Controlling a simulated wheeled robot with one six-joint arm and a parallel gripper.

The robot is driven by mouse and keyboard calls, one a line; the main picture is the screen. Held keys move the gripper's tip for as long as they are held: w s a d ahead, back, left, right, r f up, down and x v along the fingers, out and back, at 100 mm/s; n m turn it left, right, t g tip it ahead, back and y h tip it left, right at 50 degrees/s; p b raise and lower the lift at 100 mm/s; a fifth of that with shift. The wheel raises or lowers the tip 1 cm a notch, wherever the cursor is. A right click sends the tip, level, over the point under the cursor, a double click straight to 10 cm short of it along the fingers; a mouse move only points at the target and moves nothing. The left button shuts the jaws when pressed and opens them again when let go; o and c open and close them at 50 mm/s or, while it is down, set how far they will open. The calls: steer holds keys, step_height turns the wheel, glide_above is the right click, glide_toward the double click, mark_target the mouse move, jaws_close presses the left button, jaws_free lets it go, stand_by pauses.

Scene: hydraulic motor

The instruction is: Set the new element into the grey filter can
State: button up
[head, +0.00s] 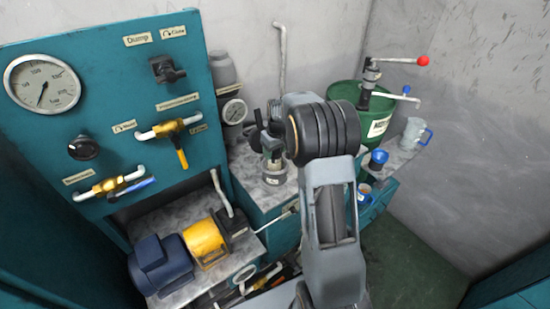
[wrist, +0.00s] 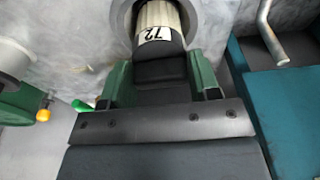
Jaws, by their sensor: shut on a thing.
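The new element (wrist: 156,18), pale and pleated with a label reading "72", is in my gripper (wrist: 160,68). My gripper's green fingers are shut on its dark end. The grey filter can (wrist: 191,10) shows as a round rim around and behind the element. In the head view the grey can (head: 274,179) stands on the bench top. The element (head: 272,162) is upright at its mouth, below my gripper (head: 266,143). I cannot tell how deep its lower end is, as the can's inside is hidden.
A green drum (head: 345,95) with a red-knobbed hand pump stands to the right. A teal gauge panel (head: 110,60) rises on the left. A blue motor with a yellow coupling (head: 206,243) lies low in front. A bent grey pipe (wrist: 270,32) is near the can.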

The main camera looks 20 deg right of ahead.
mark_target(276, 155)
steer(key=shift+f+p, duration=0.3)
steer(key=shift+f, duration=1.55)
steer(key=shift+f, duration=0.2)
steer(key=o, duration=1.2)
steer(key=shift+o, duration=0.2)
steer(key=r, duration=0.3)
steer(key=s+r+b, duration=0.1)
steer(key=r, duration=0.7)
steer(key=shift+s+d+r, duration=0.2)
steer(key=shift+s+r, duration=0.05)
steer(key=shift+s, duration=0.1)
steer(key=s+a+r+m+t, duration=0.1)
steer(key=s+a, duration=0.4)
steer(key=s, duration=0.7)
steer(key=s+a+r+m+t, duration=0.1)
steer(key=s+a, duration=0.5)
steer(key=s, duration=0.6)
steer(key=shift+a+r+t, duration=0.25)
steer(key=shift+r+t, duration=0.05)
steer(key=shift+r, duration=0.35)
